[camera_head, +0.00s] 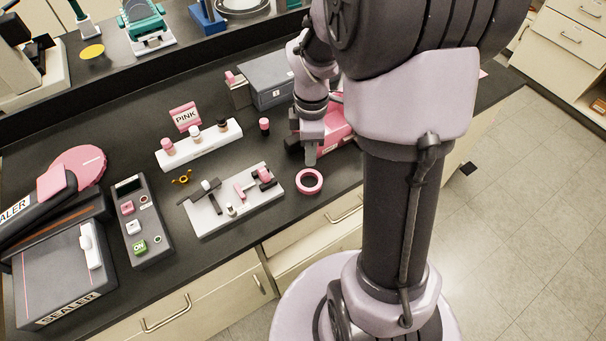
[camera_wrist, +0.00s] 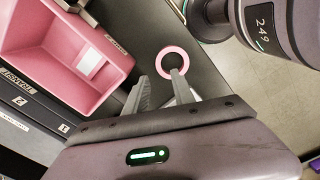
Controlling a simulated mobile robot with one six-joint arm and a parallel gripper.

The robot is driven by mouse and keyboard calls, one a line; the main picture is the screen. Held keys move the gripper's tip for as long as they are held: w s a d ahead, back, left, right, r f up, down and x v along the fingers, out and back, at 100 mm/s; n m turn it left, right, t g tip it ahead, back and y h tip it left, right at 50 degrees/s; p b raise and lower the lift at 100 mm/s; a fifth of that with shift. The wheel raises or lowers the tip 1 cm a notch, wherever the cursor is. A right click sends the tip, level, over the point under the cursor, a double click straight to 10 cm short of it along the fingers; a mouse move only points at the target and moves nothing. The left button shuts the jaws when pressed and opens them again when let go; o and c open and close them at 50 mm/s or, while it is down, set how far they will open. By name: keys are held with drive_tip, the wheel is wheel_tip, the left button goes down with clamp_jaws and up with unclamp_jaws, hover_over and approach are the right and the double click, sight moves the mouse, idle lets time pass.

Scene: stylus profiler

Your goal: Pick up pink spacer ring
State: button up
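The pink spacer ring (camera_head: 309,192) lies flat on the dark bench top near its front edge, just right of the white fixture plate. In the wrist view the ring (camera_wrist: 159,62) shows just beyond my fingertips, and the right finger overlaps its lower edge in the picture. My gripper (camera_head: 310,156) is behind the ring in the head view and appears above bench level. In the wrist view my gripper (camera_wrist: 159,84) has its two fingers apart with nothing between them. Whether a finger touches the ring cannot be told.
A pink open bin (camera_wrist: 70,55) is close beside my gripper at the left of the wrist view. The white plate (camera_head: 216,221) with small parts is left of the ring. A white vial rack (camera_head: 198,150), control box (camera_head: 143,222) and sealer (camera_head: 60,268) stand farther left.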

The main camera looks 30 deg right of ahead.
sight(307, 171)
drive_tip(key=f+b, duration=0.2)
drive_tip(key=f, duration=0.2)
drive_tip(key=f+b, duration=0.1)
drive_tip(key=f, duration=0.3)
drive_tip(key=shift+w+a+b, duration=0.2)
drive_tip(key=shift+b, duration=0.2)
drive_tip(key=shift+r, duration=0.15)
clamp_jaws()
